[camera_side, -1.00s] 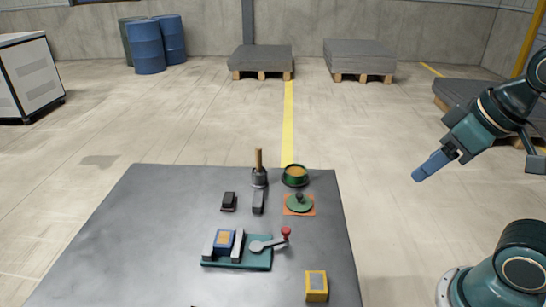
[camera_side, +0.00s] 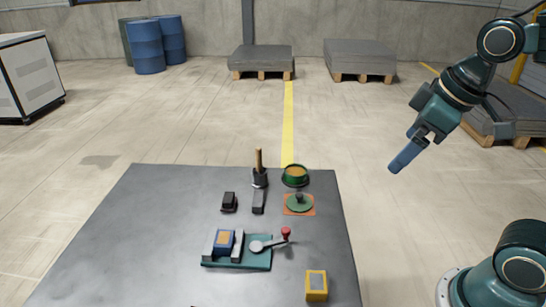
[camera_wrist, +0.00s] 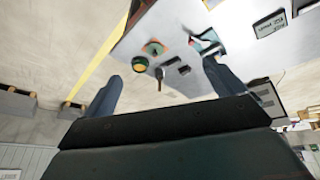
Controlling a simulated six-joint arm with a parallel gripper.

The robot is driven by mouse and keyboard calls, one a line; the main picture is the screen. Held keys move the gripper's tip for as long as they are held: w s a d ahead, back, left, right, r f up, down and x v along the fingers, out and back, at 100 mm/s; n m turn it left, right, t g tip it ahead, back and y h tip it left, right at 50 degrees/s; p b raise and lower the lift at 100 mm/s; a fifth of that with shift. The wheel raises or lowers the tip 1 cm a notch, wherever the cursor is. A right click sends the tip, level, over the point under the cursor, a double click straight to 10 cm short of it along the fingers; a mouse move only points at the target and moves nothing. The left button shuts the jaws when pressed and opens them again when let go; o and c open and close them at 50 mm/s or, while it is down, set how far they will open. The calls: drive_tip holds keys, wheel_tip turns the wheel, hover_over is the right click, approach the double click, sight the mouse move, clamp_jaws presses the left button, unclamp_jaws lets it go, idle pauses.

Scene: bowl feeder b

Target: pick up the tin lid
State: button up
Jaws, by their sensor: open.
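The tin lid (camera_side: 299,203) is a green disc with a dark knob, lying on an orange square (camera_side: 312,211) near the table's right edge. It also shows small in the wrist view (camera_wrist: 153,48). A green tin (camera_side: 295,179) with yellow-orange contents stands just behind it. It shows in the wrist view (camera_wrist: 139,65) too. My gripper (camera_side: 396,168) is up in the air, right of the table and well apart from the lid. In the wrist view its blue fingers (camera_wrist: 162,72) are spread with nothing between them.
The table's left part is bare.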

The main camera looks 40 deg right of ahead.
drive_tip(key=w+n+g, duration=0.2)
drive_tip(key=w+n, duration=0.2)
drive_tip(key=w, duration=0.4)
drive_tip(key=n+g, duration=0.3)
drive_tip(key=n, duration=0.7)
hover_over(300, 194)
wheel_tip(300, 194, down, 17)
drive_tip(key=shift+s+f, duration=0.1)
drive_tip(key=shift+f, duration=3.95)
drive_tip(key=shift+f, duration=0.1)
drive_tip(key=shift+f, duration=2.55)
drive_tip(key=c, duration=1.1)
